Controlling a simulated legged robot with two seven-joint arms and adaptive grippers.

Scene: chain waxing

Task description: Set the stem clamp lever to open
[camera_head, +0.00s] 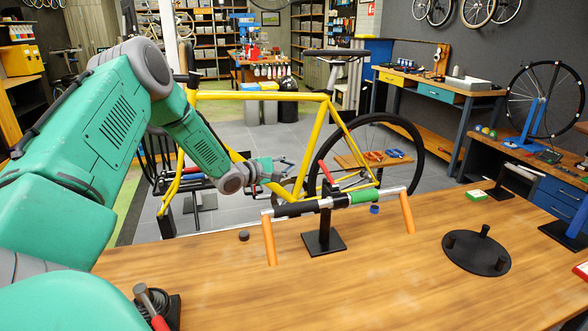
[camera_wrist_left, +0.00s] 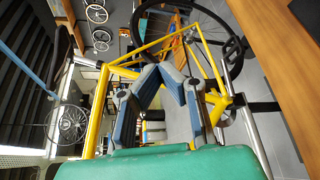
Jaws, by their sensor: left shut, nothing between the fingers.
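A black stand (camera_head: 323,240) on the wooden bench holds a horizontal bar (camera_head: 365,196) with black and green sections and orange ends. A short red lever (camera_head: 326,172) rises from the top of the stand and tilts up to the left. My left gripper (camera_head: 286,167) is to the left of this lever, beyond the bar, apart from it and empty. Its shut fingers (camera_wrist_left: 164,78) also show in the left wrist view, in front of the yellow bicycle frame. The lever cannot be made out in the left wrist view. My right gripper is not in view.
A yellow bicycle (camera_head: 312,97) stands behind the workbench (camera_head: 390,285). A round black base with pegs (camera_head: 477,254) is on the right of the bench.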

